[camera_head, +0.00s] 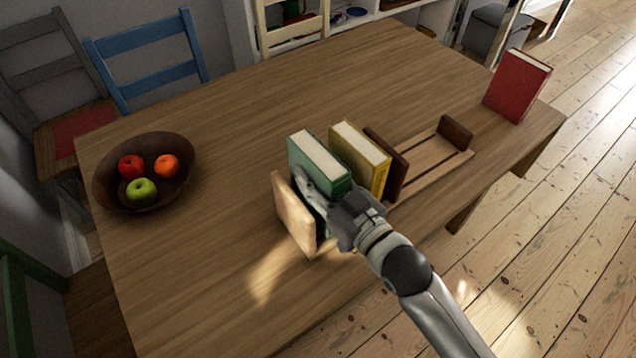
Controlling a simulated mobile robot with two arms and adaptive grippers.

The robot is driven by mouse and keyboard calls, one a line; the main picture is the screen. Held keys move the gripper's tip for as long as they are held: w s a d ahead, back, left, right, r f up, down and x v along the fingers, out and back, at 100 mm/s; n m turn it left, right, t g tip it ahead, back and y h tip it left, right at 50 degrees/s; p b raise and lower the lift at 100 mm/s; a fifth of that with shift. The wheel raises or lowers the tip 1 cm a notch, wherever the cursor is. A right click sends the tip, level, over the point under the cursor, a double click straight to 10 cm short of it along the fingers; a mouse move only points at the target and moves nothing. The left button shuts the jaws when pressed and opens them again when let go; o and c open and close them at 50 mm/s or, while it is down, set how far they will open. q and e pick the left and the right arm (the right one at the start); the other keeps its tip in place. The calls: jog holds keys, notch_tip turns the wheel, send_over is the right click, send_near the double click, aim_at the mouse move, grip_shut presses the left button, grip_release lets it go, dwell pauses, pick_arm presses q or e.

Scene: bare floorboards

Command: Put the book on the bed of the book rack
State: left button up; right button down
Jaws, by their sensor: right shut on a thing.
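The book rack (433,162) lies on the table, with a slatted wooden bed between two dark brown end panels. A green book (320,162) stands upright left of the rack, and my right gripper (325,192) is shut on it at its near side. One finger lies along the book's left face; the other is hidden. A yellow book (361,158) stands between the green book and the rack's left end panel. A red book (517,85) stands upright at the table's far right corner. The visible bed is empty. My left gripper is out of view.
A light wooden board (293,216) stands upright just left of my right gripper. A brown bowl (110,188) with two red-orange fruits and a green apple sits at the table's left. The wooden table (215,265) is clear at the front left. Chairs stand behind it.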

jog(key=shift+f, duration=0.85)
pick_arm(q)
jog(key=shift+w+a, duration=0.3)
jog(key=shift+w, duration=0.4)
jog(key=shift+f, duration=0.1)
pick_arm(e)
jog(key=shift+f, duration=0.15)
jog(key=c, duration=1.3)
grip_release()
jog(key=shift+f, duration=0.2)
jog(key=shift+o, duration=0.2)
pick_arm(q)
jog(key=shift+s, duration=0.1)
